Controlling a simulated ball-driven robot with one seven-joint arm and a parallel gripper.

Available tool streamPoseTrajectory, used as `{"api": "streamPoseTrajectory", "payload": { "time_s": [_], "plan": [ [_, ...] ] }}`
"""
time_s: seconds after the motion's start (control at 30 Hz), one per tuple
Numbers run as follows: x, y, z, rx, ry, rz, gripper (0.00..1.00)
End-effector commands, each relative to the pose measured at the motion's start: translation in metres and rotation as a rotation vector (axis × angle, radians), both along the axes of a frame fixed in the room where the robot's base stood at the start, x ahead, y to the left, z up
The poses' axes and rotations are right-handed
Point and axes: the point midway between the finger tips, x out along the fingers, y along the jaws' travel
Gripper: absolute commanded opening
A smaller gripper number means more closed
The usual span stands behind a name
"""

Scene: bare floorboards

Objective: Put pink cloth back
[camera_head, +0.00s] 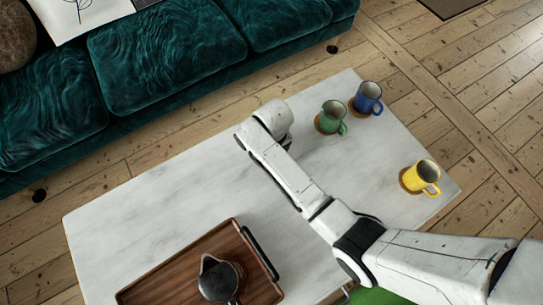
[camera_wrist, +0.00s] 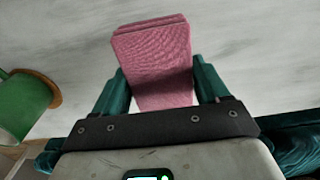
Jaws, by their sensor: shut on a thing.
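The pink cloth (camera_wrist: 152,50) is folded in a neat layered pad and shows in the wrist view. My gripper (camera_wrist: 160,84) has its two teal fingers on either side of the near part of the cloth and is shut on it. The cloth's far end sticks out past the fingertips, over the white marble tabletop (camera_wrist: 250,50). I cannot tell whether the cloth touches the tabletop. In the head view my arm reaches over the marble table (camera_head: 150,215), and its own end hides the gripper and the cloth.
A green mug (camera_head: 331,117), a blue mug (camera_head: 368,97) and a yellow mug (camera_head: 421,176) stand on round coasters at the table's right. The green mug is left in the wrist view (camera_wrist: 22,105). A wooden tray (camera_head: 160,285) holds a dark pot (camera_head: 218,278). A teal sofa (camera_head: 165,45) lies behind.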

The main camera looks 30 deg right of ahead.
Motion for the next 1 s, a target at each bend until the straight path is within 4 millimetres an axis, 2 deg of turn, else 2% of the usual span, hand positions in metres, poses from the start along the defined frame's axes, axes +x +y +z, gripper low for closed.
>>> {"api": "streamPoseTrajectory", "payload": {
  "time_s": [0.23,0.43,0.87,0.9,1.0],
  "plan": [
    [0.013,-0.001,-0.017,0.0,0.001,0.0,0.41],
    [0.012,-0.001,-0.042,0.0,0.001,0.001,0.41],
    [0.011,-0.001,-0.048,0.0,0.0,0.0,0.41],
    [0.011,-0.001,-0.047,0.0,0.0,0.0,0.78],
    [0.011,-0.001,-0.047,0.0,0.0,0.0,0.87]
  ]
}}
